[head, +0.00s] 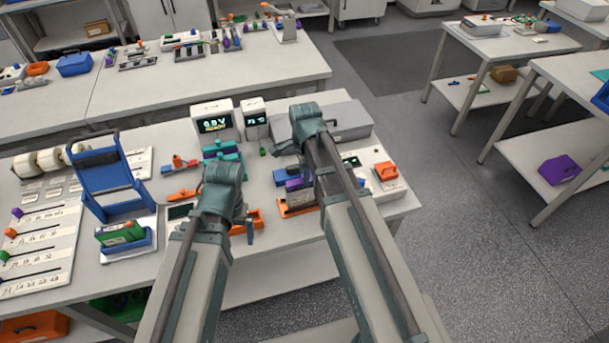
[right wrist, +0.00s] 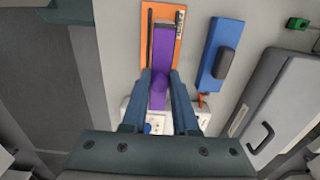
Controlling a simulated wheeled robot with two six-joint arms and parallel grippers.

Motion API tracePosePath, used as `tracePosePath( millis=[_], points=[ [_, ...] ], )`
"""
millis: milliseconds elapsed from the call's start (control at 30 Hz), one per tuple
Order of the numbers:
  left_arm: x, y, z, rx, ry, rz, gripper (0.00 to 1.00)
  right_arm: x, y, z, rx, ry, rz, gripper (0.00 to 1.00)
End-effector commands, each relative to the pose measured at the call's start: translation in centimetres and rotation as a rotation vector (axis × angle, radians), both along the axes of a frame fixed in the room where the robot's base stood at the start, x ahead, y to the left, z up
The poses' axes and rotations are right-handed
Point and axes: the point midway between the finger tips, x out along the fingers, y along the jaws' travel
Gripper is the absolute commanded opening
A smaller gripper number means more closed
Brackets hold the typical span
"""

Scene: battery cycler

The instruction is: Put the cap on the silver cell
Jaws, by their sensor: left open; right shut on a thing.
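In the right wrist view my right gripper (right wrist: 160,82) is shut on a purple piece (right wrist: 158,98) with a rounded end. Behind it is a long purple block (right wrist: 162,50) over an orange base (right wrist: 178,45); I cannot tell whether the two purple parts are joined. In the head view the purple block (head: 298,183) shows beside my right arm, whose fingertips are hidden. My left gripper (head: 243,232) is open, low over the bench by an orange part (head: 256,217). I cannot pick out the silver cell, nor tell whether the purple piece is the cap.
A blue block (right wrist: 220,52) lies beside the orange base. Two display boxes (head: 213,121) (head: 255,118) and a grey case (head: 347,119) stand at the back. A blue rack (head: 102,177) and a green-and-blue holder (head: 122,240) stand left. The bench's right front corner is bare.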

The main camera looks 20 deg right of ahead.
Motion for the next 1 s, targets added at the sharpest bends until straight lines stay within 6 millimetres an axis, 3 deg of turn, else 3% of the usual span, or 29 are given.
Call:
tracePosePath(
  millis=[933,967,1000],
  points=[
    [0.00,-0.01,-0.80,0.000,0.000,0.000,0.95,0.00,0.00,-0.80,0.000,0.000,0.000,0.00],
    [0.01,0.00,-0.79,0.000,0.000,0.000,0.95,0.00,0.00,-0.80,0.000,0.000,0.000,0.31],
    [0.01,0.00,-0.79,0.000,0.000,0.000,0.95,0.00,0.00,-0.80,0.000,0.000,0.000,0.38]
  ],
)
